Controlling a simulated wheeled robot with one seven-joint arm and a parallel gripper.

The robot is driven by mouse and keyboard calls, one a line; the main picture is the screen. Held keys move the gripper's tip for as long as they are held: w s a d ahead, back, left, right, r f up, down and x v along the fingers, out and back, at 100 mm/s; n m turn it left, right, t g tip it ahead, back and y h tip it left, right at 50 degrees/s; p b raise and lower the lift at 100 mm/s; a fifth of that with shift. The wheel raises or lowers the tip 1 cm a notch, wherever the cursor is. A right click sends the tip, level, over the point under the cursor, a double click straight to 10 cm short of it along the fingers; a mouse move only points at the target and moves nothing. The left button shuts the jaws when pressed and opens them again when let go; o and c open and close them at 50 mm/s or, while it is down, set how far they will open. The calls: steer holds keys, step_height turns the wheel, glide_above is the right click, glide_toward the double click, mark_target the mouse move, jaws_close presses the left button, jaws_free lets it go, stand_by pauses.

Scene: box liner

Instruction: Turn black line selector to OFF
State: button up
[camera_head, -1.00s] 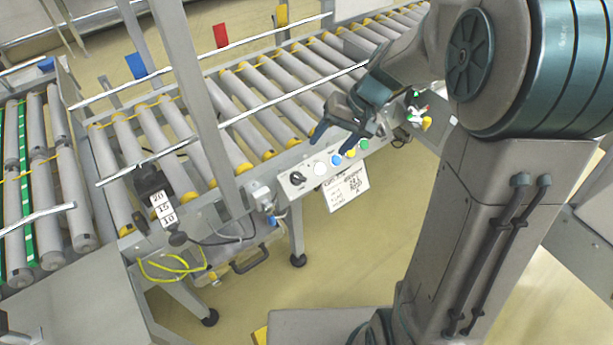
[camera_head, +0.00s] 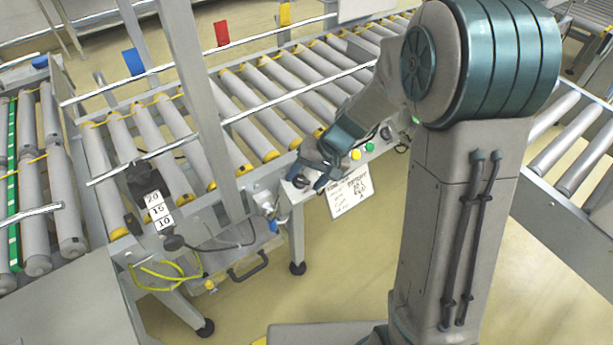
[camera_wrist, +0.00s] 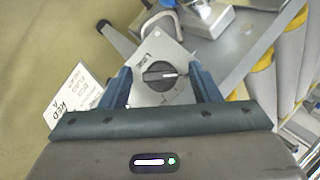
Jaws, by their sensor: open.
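The black line selector (camera_wrist: 160,76) is a round black knob with a pale pointer line, on a grey panel marked "LINE" in the wrist view. In that view its pointer lies roughly level, toward the right. In the head view the selector (camera_head: 300,181) shows at the panel's left end, partly beside my fingers. My gripper (camera_wrist: 162,85) is open, with one blue finger on each side of the knob. I cannot tell whether the fingertips touch it. My gripper (camera_head: 307,180) also shows over the panel's left end in the head view.
Yellow (camera_head: 356,155) and green (camera_head: 369,147) buttons sit on the panel, right of my gripper. A handwritten white sign (camera_head: 349,196) hangs below. Roller conveyors (camera_head: 270,115) lie behind. A metal post (camera_head: 200,100) stands left, and a black device with number labels (camera_head: 158,211) sits farther left.

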steer(key=shift+c, duration=0.3)
steer(key=c, duration=0.9)
steer(key=shift+f, duration=0.1)
steer(key=m+y+b, duration=0.2)
steer(key=m+b, duration=0.1)
steer(key=m, duration=0.1)
steer(key=shift+d+f+t, duration=0.15)
steer(key=shift+t, duration=0.15)
steer(key=shift+m+t+y+b, duration=0.6)
steer(key=shift+m+y+b, duration=0.65)
steer(key=shift+m, duration=0.75)
steer(key=shift+r, duration=0.2)
